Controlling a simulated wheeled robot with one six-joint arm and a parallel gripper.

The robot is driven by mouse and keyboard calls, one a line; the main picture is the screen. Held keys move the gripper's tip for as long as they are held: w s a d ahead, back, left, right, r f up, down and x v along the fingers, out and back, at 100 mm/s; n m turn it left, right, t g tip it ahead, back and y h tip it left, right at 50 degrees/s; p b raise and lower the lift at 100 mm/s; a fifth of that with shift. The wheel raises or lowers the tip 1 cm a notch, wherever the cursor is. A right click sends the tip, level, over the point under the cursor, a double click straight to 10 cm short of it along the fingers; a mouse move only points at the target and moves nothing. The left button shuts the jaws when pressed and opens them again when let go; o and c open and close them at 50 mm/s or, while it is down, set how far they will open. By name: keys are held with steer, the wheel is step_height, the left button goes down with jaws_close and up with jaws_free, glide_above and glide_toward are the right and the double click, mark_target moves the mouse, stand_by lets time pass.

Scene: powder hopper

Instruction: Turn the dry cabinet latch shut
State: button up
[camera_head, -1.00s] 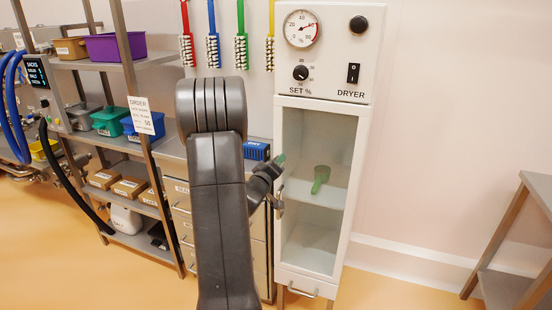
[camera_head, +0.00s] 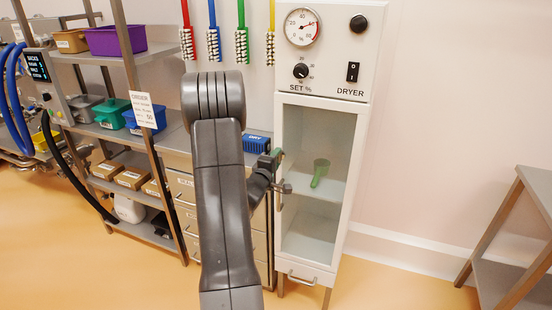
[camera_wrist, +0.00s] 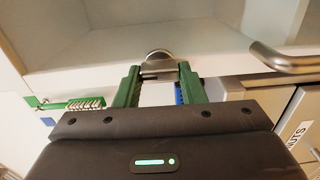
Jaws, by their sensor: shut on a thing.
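The dry cabinet (camera_head: 352,150) is white with a glazed door, and its door looks closed. A small metal latch (camera_head: 286,188) shows at the left edge of the door, partly hidden by my wrist. My gripper (camera_head: 279,160) is at that edge. In the wrist view, the two green fingers of my gripper (camera_wrist: 159,72) are shut on the rounded metal latch (camera_wrist: 157,56), one finger on each side. The exact angle of the latch is hard to tell.
A green scoop (camera_head: 320,172) is inside the cabinet on a shelf. Shelving with bins (camera_head: 118,40) and drawers (camera_head: 181,190) stand to the left. A metal table (camera_head: 520,200) stands at right. The floor between is clear.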

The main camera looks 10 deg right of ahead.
stand_by(0.5)
steer(key=o, duration=1)
steer(key=b+v, duration=0.2)
steer(key=v, duration=1.2)
steer(key=shift+w, duration=0.1)
steer(key=p+x, duration=0.2)
steer(key=x, duration=1.1)
steer(key=shift+w+d, duration=0.3)
